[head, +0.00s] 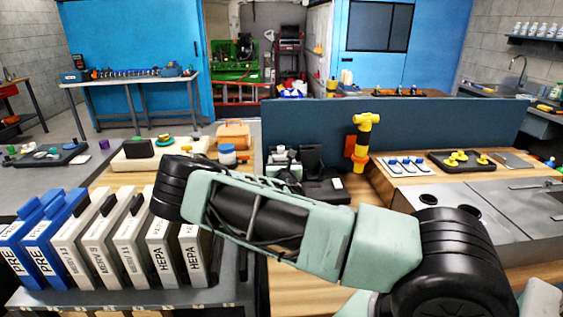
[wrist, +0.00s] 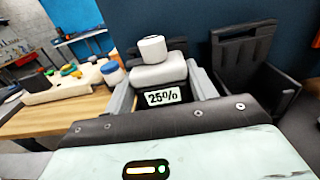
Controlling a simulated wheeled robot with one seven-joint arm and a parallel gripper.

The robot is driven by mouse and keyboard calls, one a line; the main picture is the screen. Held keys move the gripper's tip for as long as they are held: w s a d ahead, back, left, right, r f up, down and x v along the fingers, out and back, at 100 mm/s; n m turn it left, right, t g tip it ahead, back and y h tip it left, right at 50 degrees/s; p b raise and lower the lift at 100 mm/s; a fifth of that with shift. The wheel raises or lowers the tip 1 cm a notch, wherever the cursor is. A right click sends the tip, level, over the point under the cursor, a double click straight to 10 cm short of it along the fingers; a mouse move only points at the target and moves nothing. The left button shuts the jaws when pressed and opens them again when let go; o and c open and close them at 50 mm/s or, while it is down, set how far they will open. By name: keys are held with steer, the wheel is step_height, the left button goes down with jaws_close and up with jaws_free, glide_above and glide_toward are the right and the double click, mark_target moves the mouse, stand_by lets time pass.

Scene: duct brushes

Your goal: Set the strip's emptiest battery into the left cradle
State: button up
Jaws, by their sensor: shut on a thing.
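A battery (wrist: 158,75) with a pale grey block, a white round top and a "25%" label on its dark face is between the two grey fingers of my gripper (wrist: 162,88). In the head view my gripper (head: 284,168) is partly hidden behind my arm. The left cradle (wrist: 178,44) shows only as a dark back behind the battery. I cannot tell whether the battery touches its seat. The right cradle (wrist: 243,50) is black, tall-backed and looks empty; it also shows in the head view (head: 311,160). No battery strip can be made out.
A blue divider (head: 400,125) stands behind the cradles. An orange-and-yellow tool (head: 361,145) stands to the right. A rack of filters (head: 95,235) labelled PRE and HEPA is at the front left. A blue-lidded jar (head: 227,154) is left of the divider.

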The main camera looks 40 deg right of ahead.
steer(key=shift+f, duration=0.15)
steer(key=o, duration=1.4)
steer(key=shift+f, duration=0.1)
steer(key=b+v, duration=0.4)
steer(key=v, duration=1.3)
steer(key=shift+s+a, duration=0.15)
